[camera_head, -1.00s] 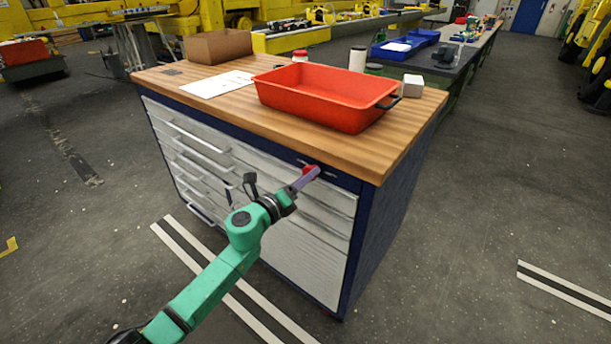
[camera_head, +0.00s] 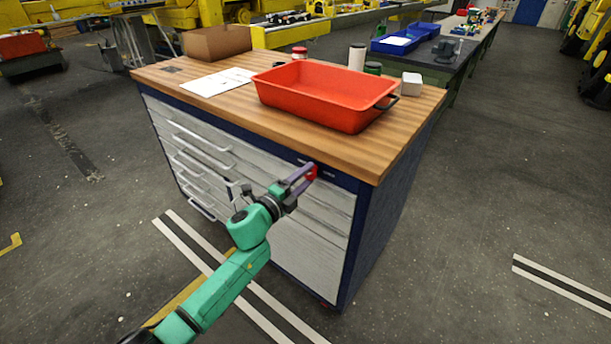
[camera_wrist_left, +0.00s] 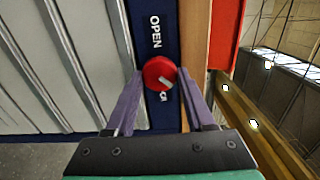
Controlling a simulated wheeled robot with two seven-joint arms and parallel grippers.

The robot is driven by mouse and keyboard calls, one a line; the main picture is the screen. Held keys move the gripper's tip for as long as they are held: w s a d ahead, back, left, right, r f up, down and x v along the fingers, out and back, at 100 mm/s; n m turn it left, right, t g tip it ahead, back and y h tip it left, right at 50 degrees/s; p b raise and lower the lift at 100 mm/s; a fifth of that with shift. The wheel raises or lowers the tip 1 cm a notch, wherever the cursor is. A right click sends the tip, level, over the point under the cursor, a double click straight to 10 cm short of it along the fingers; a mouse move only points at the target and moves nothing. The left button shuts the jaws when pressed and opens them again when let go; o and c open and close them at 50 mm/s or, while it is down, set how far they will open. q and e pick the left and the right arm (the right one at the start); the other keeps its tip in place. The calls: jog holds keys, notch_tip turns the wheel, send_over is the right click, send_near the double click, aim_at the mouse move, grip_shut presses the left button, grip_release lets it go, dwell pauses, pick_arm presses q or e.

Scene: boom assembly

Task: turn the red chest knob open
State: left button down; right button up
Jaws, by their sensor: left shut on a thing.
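The red knob (camera_head: 313,172) is on the dark blue strip at the top of the tool chest (camera_head: 300,236). In the left wrist view the round red knob (camera_wrist_left: 155,70) carries a pale pointer mark slanting to the lower right. White "OPEN" lettering (camera_wrist_left: 155,32) is above it in that view, and a partly hidden mark is below. My left gripper (camera_head: 307,174) has its two purple fingers on either side of the knob, shut on it; they also show in the left wrist view (camera_wrist_left: 160,76). My right gripper is not in view.
A red tray (camera_head: 325,95), a brown box (camera_head: 216,43), papers (camera_head: 217,82), jars and a white cube (camera_head: 411,84) are on the wooden top (camera_head: 240,103). Drawer handles stick out at the chest's front left. The floor to the right is clear.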

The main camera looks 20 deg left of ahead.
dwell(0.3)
pick_arm(q)
jog(key=shift+c, duration=1.3)
grip_release()
jog(key=b+v, duration=0.2)
jog(key=v, duration=1.2)
jog(key=shift+s, duration=0.25)
jog(key=shift+a, duration=0.1)
